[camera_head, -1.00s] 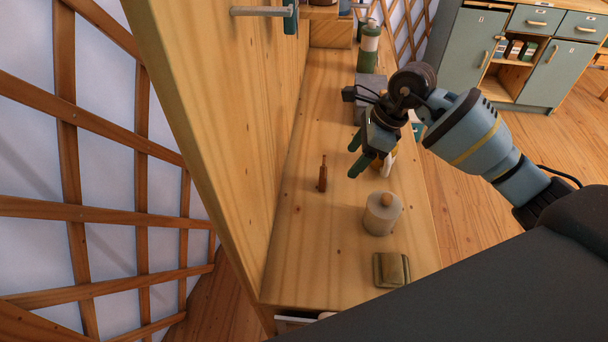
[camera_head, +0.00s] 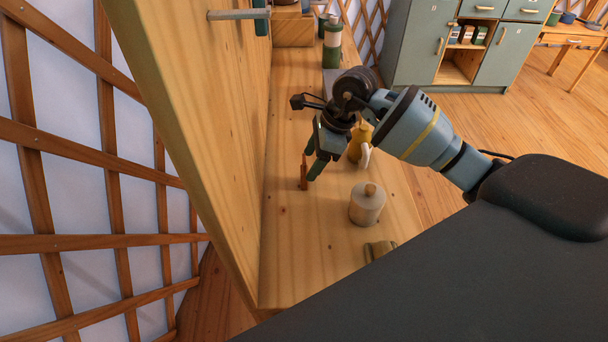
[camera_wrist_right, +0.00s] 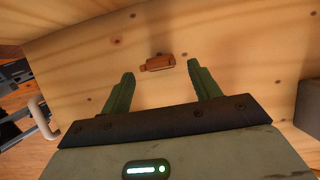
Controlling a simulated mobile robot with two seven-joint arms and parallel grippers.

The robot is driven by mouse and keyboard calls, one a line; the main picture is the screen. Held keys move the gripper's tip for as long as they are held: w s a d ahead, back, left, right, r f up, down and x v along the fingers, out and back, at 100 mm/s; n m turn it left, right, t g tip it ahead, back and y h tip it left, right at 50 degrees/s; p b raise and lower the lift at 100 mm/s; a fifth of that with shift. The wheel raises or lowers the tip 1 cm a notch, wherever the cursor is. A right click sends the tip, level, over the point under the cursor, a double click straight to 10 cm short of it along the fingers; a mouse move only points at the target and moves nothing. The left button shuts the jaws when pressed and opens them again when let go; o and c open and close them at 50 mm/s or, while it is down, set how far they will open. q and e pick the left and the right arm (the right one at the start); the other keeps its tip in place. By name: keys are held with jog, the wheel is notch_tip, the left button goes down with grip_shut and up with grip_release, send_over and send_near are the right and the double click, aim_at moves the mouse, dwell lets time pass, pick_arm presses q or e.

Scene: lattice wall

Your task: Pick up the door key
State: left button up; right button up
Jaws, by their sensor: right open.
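A small reddish-brown thing (camera_head: 303,172) stands upright on the wooden counter near the upright board; it may be the door key, but its shape is too small to be sure. In the right wrist view the same brown thing (camera_wrist_right: 158,62) lies just beyond the fingertips, roughly midway between them. My right gripper (camera_head: 312,166) is open and empty, its green fingers pointing down beside the brown thing. Its two fingers show spread apart in the right wrist view (camera_wrist_right: 161,72). My left gripper is not in view.
A lidded grey pot (camera_head: 367,205) stands on the counter (camera_head: 300,270) to the right, with a green-brown block (camera_head: 380,249) in front. A yellow item (camera_head: 360,140) is behind the gripper. The tall wooden board (camera_head: 190,110) closes off the left. The counter's front left is clear.

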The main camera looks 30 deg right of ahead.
aim_at(304, 171)
jog(key=x, duration=0.4)
jog(key=shift+w, duration=0.1)
jog(key=shift+w+a+f, duration=0.1)
jog(key=shift+a+f, duration=0.1)
jog(key=shift+f, duration=0.3)
jog(key=shift+c, duration=0.4)
jog(key=c, duration=1)
jog(key=shift+c, duration=0.2)
jog(key=shift+r, duration=0.15)
